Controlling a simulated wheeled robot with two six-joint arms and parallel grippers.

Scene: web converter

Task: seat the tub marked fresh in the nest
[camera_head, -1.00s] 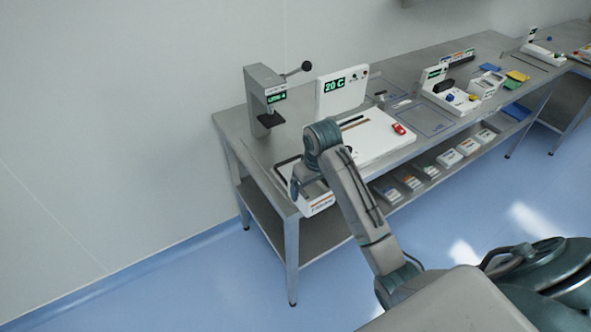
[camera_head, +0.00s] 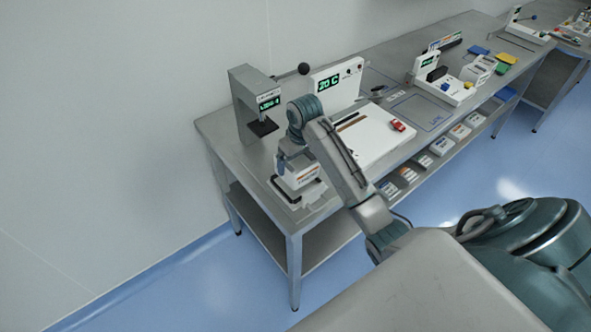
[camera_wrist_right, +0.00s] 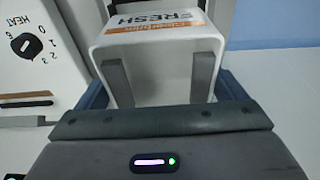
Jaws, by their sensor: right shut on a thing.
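The white tub marked fresh (camera_wrist_right: 157,50) has an orange and black label. In the wrist view, the two fingers of my right gripper (camera_wrist_right: 160,78) are on either side of it, and the gripper is shut on it. In the head view my right gripper (camera_head: 290,165) is over the front left end of the steel table, and the tub (camera_head: 303,177) shows partly behind it. A dark frame (camera_head: 283,192) lies on the table just below the tub; I cannot tell whether it is the nest or whether they touch. My left gripper is not in view.
A grey press with a lever (camera_head: 245,100) stands behind and left of the tub. A white machine with a 20 C display (camera_head: 330,84) and a flat bed is to the right. A knob marked HEAT (camera_wrist_right: 25,45) shows in the wrist view. Blue floor lies in front.

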